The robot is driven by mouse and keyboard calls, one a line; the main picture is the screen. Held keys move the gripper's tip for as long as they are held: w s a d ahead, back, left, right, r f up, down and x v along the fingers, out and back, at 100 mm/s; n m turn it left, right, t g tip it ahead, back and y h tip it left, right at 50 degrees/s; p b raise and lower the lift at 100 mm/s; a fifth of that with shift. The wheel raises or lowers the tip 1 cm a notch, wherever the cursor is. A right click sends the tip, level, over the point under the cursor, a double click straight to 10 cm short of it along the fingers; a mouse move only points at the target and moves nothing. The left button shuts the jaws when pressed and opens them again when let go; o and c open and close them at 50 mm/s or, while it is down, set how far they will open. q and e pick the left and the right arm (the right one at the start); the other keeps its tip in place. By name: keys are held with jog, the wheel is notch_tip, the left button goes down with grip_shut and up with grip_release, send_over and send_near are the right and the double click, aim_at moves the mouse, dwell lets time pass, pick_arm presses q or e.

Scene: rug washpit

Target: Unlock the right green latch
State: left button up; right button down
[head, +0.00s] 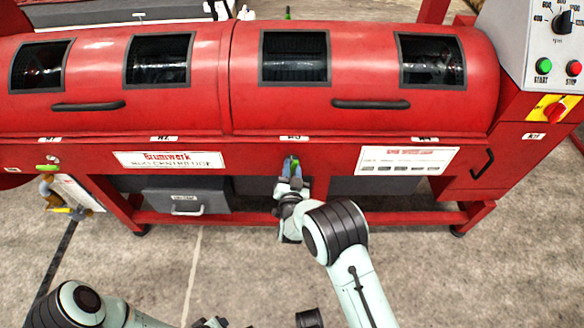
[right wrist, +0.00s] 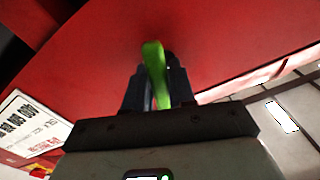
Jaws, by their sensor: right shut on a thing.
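The right green latch (head: 294,166) is on the front of the red centrifuge (head: 330,117), below its right-hand lid. My right gripper (head: 290,181) is shut on this latch. In the right wrist view the green latch handle (right wrist: 155,72) stands between the two dark fingers of my right gripper (right wrist: 157,88), with its end beyond the fingertips, close to the red panel. The latch's base is mostly hidden. Another green latch (head: 45,167) shows at the far left of the machine. My left arm is at the lower left; its fingers are not clear at the bottom edge.
A grey drawer box (head: 186,201) with a handle sits under the machine's left half. A control panel (head: 545,45) with dial and buttons is at upper right. Two dark lid handles (head: 371,104) stick out above. The grey floor (head: 450,270) in front is free.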

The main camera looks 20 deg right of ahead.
pick_arm(q)
jog(key=shift+s+d+r+p, duration=0.4)
jog(key=shift+s, duration=0.3)
pick_arm(e)
jog(key=shift+n, duration=1.9)
jog(key=c, duration=1)
grip_release()
jog(key=shift+c, duration=0.2)
pick_arm(q)
jog(key=shift+g+h, duration=0.4)
jog(key=shift+g, duration=0.3)
jog(key=s, duration=0.1)
jog(key=s+d+r+p, duration=0.1)
jog(key=s+r+p, duration=0.1)
jog(key=shift+s+d+r, duration=0.25)
jog(key=shift+d, duration=0.1)
pick_arm(e)
jog(key=v, duration=1.3)
jog(key=shift+s, duration=0.25)
jog(key=shift+a, duration=0.1)
